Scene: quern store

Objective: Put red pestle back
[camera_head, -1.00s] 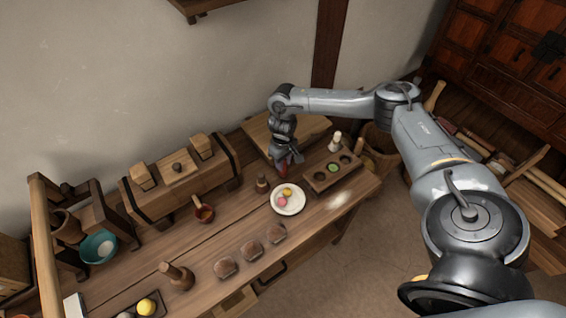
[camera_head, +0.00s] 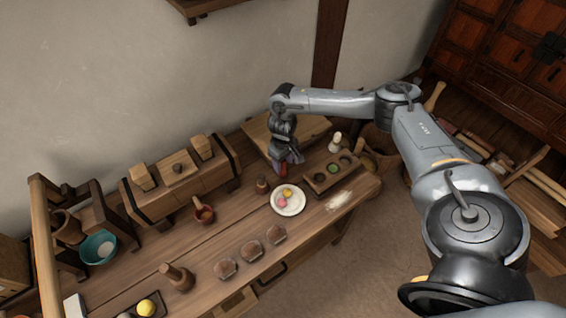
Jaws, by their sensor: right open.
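My right gripper (camera_head: 288,163) points down over the back right of the wooden bench, and its jaws are open. A small red thing, seemingly the red pestle (camera_head: 282,170), shows at the fingertips, partly hidden by them. I cannot tell whether the fingers touch it. Just left of it stands a small dark brown cup (camera_head: 262,186). A wooden block with several round hollows (camera_head: 318,183) lies to the right, one hollow holding something green. My left gripper is not in view.
A white plate (camera_head: 289,209) with pink and yellow pieces sits just in front of the gripper. A pale pestle-like piece (camera_head: 335,144) stands behind the hollowed block.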

